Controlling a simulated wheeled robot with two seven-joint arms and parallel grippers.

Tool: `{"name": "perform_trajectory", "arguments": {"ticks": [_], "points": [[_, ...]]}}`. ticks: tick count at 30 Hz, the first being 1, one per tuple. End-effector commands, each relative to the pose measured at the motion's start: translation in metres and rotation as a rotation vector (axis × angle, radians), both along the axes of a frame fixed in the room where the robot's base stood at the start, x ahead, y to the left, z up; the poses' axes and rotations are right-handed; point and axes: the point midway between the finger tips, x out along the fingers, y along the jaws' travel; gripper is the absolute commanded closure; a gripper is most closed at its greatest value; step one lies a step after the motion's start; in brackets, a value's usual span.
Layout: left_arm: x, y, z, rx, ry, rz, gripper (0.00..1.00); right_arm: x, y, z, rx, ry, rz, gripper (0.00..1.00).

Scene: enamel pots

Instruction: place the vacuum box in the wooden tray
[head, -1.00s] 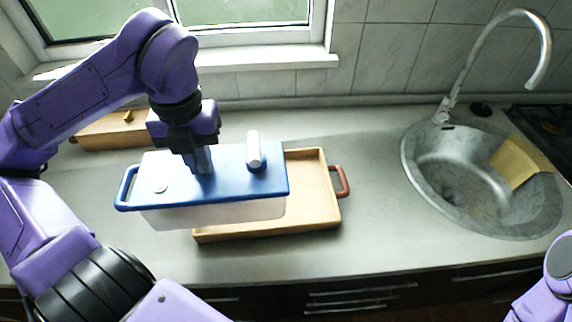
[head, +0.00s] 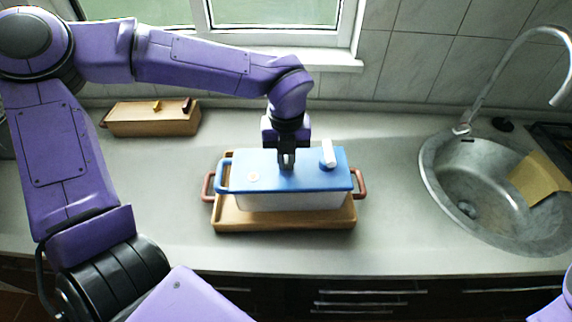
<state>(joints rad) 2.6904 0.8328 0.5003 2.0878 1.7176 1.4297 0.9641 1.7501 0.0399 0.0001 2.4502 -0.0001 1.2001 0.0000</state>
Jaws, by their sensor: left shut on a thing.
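The vacuum box (head: 307,178) has a blue lid with a white knob, a blue side handle and a pale, whitish body. It is over the wooden tray (head: 240,222), which has a reddish-brown handle at each end. The box's body appears within the tray's outline; whether its underside touches the tray floor I cannot tell. My left gripper (head: 287,163) points down at the middle of the lid and is shut on the vacuum box; its fingertips are partly hidden. Only a small purple piece of my right arm shows at the lower right edge; its gripper is out of view.
A brown wooden box (head: 152,121) stands at the back left of the counter. A round steel sink (head: 475,205) with a tall tap (head: 505,75) and a yellow cloth-like piece (head: 540,178) is on the right. The counter between tray and sink is clear.

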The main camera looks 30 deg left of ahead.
Motion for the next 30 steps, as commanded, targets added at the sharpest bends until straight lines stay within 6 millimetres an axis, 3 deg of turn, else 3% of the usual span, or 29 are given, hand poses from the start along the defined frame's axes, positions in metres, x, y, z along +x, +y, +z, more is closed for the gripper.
{"name": "perform_trajectory", "arguments": {"ticks": [6,18,19,21,30], "points": [[0.002,-0.002,-0.029,0.002,0.001,-0.003,1.0,0.0,0.0,0.015,0.0,0.0,0.0,0.05],[0.002,-0.002,-0.038,0.0,-0.001,-0.003,1.0,0.0,0.0,0.009,0.0,0.0,0.0,0.05],[0.002,-0.001,-0.038,0.0,0.0,-0.003,0.78,0.0,0.0,0.01,0.0,0.0,0.0,0.05],[0.002,-0.001,-0.037,0.0,0.0,-0.003,0.62,0.0,0.0,0.01,0.0,0.0,0.0,0.05],[0.002,-0.001,-0.033,0.001,-0.001,-0.002,0.62,0.0,0.0,0.013,0.0,0.0,0.0,0.05]]}}
